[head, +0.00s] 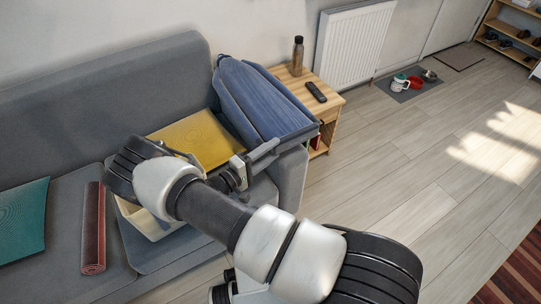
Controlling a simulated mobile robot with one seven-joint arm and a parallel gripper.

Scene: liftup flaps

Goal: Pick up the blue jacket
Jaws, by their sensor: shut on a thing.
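The blue jacket (258,98) lies spread and creased over the right end of the grey sofa, from the backrest corner down across the armrest. My gripper (263,152) is at the jacket's lower front edge and is shut on it. The fingertips are partly hidden, so how much cloth is between them cannot be seen. My arm crosses the front of the sofa from the lower right.
A wooden side table (329,101) with a bottle (297,56) and a remote (316,92) stands close right. A maroon roll (93,228) and teal cushion (22,222) lie left.

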